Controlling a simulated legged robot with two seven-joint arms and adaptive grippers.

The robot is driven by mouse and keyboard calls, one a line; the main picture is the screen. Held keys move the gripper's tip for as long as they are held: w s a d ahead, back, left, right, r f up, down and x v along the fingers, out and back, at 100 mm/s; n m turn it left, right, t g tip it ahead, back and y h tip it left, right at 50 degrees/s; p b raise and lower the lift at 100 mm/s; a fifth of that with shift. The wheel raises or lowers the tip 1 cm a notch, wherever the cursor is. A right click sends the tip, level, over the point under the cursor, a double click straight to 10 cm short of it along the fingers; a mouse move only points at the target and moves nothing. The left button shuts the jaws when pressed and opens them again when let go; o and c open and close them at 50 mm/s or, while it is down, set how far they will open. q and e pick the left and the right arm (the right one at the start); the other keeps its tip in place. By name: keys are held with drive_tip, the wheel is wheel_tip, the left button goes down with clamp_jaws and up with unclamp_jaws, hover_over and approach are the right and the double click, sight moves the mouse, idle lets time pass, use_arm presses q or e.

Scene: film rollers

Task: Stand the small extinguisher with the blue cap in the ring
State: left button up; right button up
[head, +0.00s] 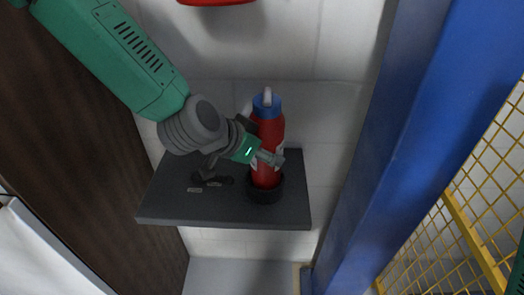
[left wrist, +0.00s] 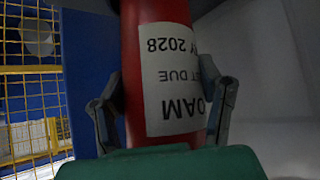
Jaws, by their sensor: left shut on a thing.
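The small red extinguisher (head: 267,133) with the blue cap stands upright over the dark shelf. Its lower end is inside the black ring (head: 265,194) on the shelf's right part; I cannot see whether its base rests on the shelf. My left gripper (head: 268,156) comes in from the left and is shut around the extinguisher's body. In the left wrist view the fingers (left wrist: 165,105) lie on either side of the red body (left wrist: 133,75), which bears a white label (left wrist: 175,80). My right gripper is not in view.
The dark shelf (head: 230,213) also carries a low black holder (head: 210,179) and small pale tags left of the ring. A blue post (head: 400,130) and yellow mesh (head: 465,215) stand at right, a brown panel (head: 70,130) at left. Part of a red object (head: 217,2) shows at top.

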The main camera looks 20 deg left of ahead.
sight(265, 113)
use_arm(q)
drive_tip(key=o, duration=1.8)
drive_tip(key=shift+s+a+f+g, duration=0.15)
drive_tip(key=shift+s+f, duration=0.1)
drive_tip(key=shift+f, duration=0.3)
drive_tip(key=shift+s+a+f+g, duration=0.15)
drive_tip(key=shift+s+f, duration=0.1)
drive_tip(key=shift+f, duration=0.25)
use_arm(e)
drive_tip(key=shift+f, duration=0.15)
use_arm(q)
drive_tip(key=shift+r, duration=0.1)
drive_tip(key=shift+w+d+r, duration=0.1)
drive_tip(key=shift+r, duration=0.25)
drive_tip(key=r, duration=0.1)
drive_tip(key=w+r, duration=0.1)
drive_tip(key=r, duration=0.2)
drive_tip(key=shift+w+d, duration=0.15)
drive_tip(key=shift+w, duration=0.2)
drive_tip(key=r, duration=0.3)
drive_tip(key=s+r, duration=0.1)
drive_tip(key=r, duration=0.2)
drive_tip(key=shift+s+d, duration=0.1)
drive_tip(key=shift+r, duration=0.4)
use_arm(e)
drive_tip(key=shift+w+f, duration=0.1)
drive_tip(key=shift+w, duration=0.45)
